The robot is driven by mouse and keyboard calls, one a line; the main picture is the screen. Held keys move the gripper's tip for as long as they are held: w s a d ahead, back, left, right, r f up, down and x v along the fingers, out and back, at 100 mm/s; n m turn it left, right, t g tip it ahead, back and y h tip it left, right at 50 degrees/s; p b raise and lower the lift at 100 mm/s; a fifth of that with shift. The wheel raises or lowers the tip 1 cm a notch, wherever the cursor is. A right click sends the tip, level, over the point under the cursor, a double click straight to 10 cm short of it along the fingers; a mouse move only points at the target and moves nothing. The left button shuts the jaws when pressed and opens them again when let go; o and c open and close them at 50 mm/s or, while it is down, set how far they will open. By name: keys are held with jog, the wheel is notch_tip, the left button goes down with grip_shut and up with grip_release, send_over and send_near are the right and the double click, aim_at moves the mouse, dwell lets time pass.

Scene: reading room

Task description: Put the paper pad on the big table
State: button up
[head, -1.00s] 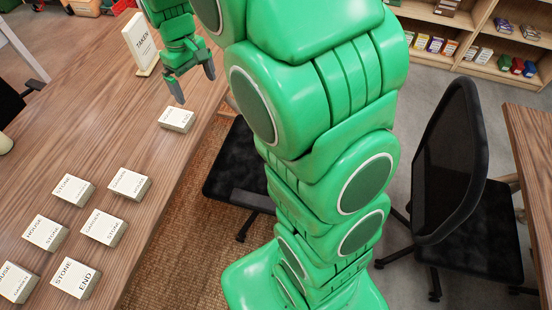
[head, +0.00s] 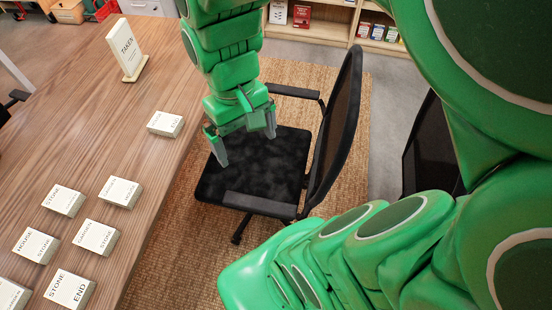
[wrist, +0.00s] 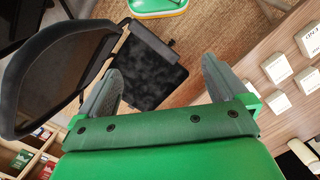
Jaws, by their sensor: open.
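Several white blocks with printed words, looking like paper pads, lie on the big wooden table (head: 95,120). I cannot tell which one is the task's paper pad. One block (head: 165,124) lies apart from the others, near the table's right edge. The others, such as this one marked STONE END (head: 70,289), lie in a group at the near end. My gripper (head: 245,145) is open and empty, right of the table edge and above a black chair seat. The wrist view shows its fingers (wrist: 160,68) spread with nothing between them, and several blocks (wrist: 276,68) at the right.
A TAKEN sign (head: 126,47) stands on the table's far part. The black office chair (head: 335,125) is beside the table on a woven rug (head: 160,235). Bookshelves (head: 315,33) stand at the back. Bare tabletop lies between the sign and the blocks.

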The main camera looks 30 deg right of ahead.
jog(key=s+m, duration=0.1)
jog(key=s, duration=0.5)
jog(key=shift+s+d, duration=0.2)
jog(key=shift+d, duration=0.15)
